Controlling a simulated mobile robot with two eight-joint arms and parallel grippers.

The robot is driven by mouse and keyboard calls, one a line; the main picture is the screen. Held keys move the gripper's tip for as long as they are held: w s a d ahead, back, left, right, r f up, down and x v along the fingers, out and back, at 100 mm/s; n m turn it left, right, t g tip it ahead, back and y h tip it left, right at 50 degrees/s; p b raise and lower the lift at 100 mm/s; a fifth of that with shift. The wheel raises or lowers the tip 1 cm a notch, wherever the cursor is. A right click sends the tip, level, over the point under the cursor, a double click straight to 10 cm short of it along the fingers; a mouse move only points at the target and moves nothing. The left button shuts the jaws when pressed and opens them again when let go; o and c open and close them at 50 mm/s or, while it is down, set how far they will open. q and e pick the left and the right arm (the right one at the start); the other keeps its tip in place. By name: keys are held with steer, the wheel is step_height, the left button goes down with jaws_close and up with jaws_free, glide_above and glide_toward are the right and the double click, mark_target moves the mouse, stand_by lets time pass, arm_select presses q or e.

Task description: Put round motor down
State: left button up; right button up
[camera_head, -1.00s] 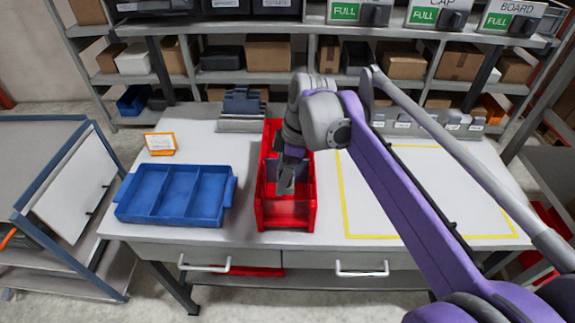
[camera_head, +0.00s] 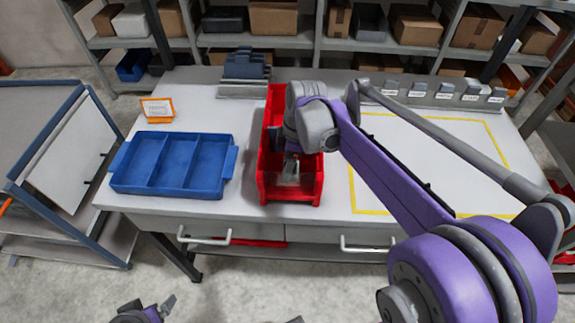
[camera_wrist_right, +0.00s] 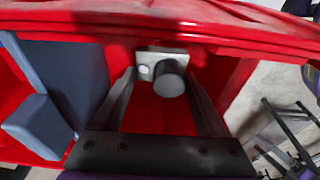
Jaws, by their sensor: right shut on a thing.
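The round motor (camera_wrist_right: 168,84) is a dark grey cylinder with a silver plate behind it. In the right wrist view it sits between the two fingers of my right gripper (camera_wrist_right: 165,95), which is shut on it. In the head view, my right gripper (camera_head: 291,168) reaches down inside the long red bin (camera_head: 290,197) on the table, toward its front end. My arm hides much of the bin's inside, and I cannot tell if the motor touches the floor. My left gripper (camera_head: 148,310) shows only partly at the bottom edge.
A blue three-compartment tray (camera_head: 172,192), empty, lies left of the bin. A blue-grey piece (camera_wrist_right: 65,85) is in the bin beside my gripper. An orange-framed card (camera_head: 157,110) stands behind the tray. A yellow-outlined area (camera_head: 440,150) to the right is clear.

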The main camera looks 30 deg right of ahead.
steer(key=shift+f, duration=0.45)
steer(key=o, duration=1.5)
steer(key=shift+o, duration=0.2)
steer(key=r, duration=0.4)
steer(key=d+r, duration=0.1)
steer(key=r, duration=0.3)
steer(key=s+r+p, duration=0.1)
steer(key=r, duration=0.3)
steer(key=shift+d, duration=0.35)
